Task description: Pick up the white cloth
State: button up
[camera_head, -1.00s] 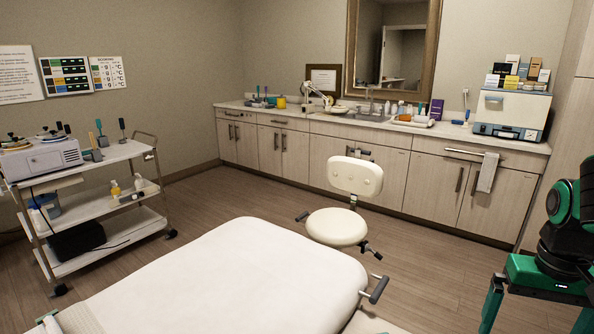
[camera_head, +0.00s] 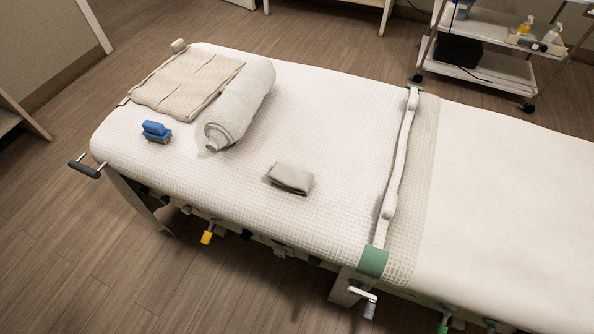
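A small folded cloth (camera_head: 290,178), white to light grey, lies on the white treatment bed (camera_head: 330,110), near the middle of its near half. A larger rolled white towel (camera_head: 240,103) lies to its upper left. My gripper is not in view, so its opening and its distance from the cloth do not show.
A beige folded pad (camera_head: 185,82) and a blue brush-like object (camera_head: 156,131) lie at the bed's left end. A strap with green ends (camera_head: 400,150) crosses the bed. A trolley (camera_head: 490,70) stands behind. Floor is free in front of the bed's left part.

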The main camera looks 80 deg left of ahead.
aim_at(295, 180)
jog(key=u, duration=2.45)
